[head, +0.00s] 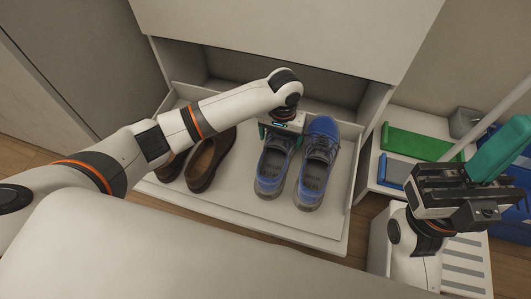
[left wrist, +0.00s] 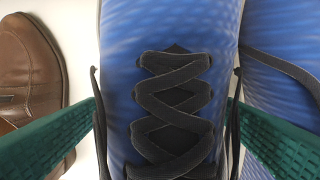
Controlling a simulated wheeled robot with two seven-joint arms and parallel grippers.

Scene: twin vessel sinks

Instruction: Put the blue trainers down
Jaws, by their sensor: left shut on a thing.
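The blue trainers are a pair with dark laces and grey collars, side by side in an open white drawer (head: 240,225) in the head view. My left gripper (head: 281,134) reaches down onto the left trainer (head: 272,172), near its toe end. The right trainer (head: 318,160) lies just beside it. In the left wrist view the gripper's green fingers are on both sides of the laced blue upper (left wrist: 120,60), shut on it. Whether the sole touches the drawer floor is hard to tell. My right gripper (head: 497,150) is at the right, away from the shoes; its finger gap is unclear.
Brown shoes (head: 208,160) lie in the drawer left of the trainers, partly under my left arm. One also shows in the left wrist view (left wrist: 30,85). A cabinet front (head: 290,30) overhangs behind. Right of the drawer are a green tray (head: 415,143) and a pale pole (head: 495,115).

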